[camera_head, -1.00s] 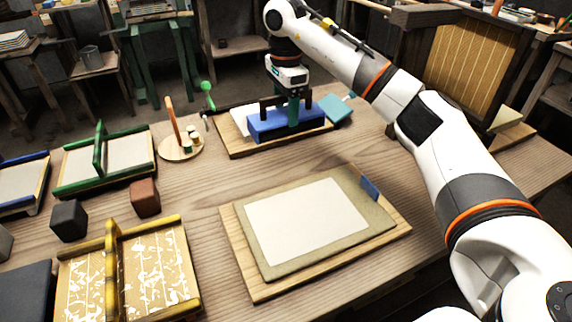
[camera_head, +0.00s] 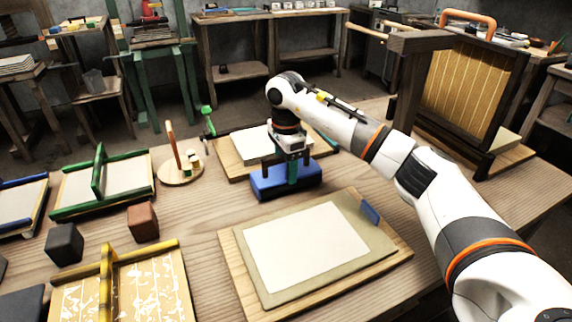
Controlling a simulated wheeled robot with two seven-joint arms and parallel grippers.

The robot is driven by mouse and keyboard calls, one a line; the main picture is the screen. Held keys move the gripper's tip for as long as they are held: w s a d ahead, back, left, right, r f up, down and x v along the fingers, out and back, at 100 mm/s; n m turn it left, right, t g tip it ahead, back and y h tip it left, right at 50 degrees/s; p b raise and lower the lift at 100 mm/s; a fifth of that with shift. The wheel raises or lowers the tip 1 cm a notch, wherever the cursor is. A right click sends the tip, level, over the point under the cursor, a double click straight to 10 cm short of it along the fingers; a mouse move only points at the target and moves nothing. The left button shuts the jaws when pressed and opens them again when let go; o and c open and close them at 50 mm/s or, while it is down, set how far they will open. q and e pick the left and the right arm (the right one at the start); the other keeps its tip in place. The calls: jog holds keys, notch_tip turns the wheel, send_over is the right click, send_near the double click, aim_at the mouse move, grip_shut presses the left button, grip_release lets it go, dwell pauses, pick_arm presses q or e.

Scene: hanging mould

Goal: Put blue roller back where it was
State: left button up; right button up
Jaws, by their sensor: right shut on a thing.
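The blue roller (camera_head: 268,187) looks like a long blue block with a dark handle on top. My right gripper (camera_head: 291,172) points down and is shut on its handle. The roller is between the rear wooden board (camera_head: 218,162), which bears a white sheet (camera_head: 250,144), and the front board (camera_head: 236,262). I cannot tell whether its underside touches the table. My left gripper is not in view.
The front board holds a white sheet (camera_head: 305,248) and a small blue tab (camera_head: 371,211). Green-framed (camera_head: 120,176) and yellow-framed (camera_head: 180,290) moulds, dark and brown blocks (camera_head: 142,222) and a round stand (camera_head: 181,172) are at left. A tall framed mould (camera_head: 465,90) stands at back right.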

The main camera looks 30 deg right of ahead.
jog(key=shift+f, duration=0.3)
jog(key=shift+s+f, duration=0.15)
jog(key=shift+f, duration=0.15)
jog(key=shift+c, duration=0.3)
jog(key=o, duration=0.7)
jog(key=shift+f, duration=0.1)
jog(key=shift+o, duration=1.4)
jog(key=shift+w+f, duration=0.1)
jog(key=shift+w, duration=0.1)
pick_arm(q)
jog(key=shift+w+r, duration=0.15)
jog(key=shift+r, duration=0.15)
pick_arm(e)
jog(key=shift+s+r, duration=0.1)
jog(key=shift+r, duration=0.1)
jog(key=shift+r, duration=0.1)
notch_tip(320, 180, up, 12)
jog(key=shift+p, duration=0.5)
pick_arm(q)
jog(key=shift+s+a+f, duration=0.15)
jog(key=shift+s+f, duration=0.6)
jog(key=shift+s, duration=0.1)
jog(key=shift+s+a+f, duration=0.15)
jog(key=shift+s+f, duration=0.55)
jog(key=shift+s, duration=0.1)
pick_arm(e)
jog(key=shift+r, duration=0.55)
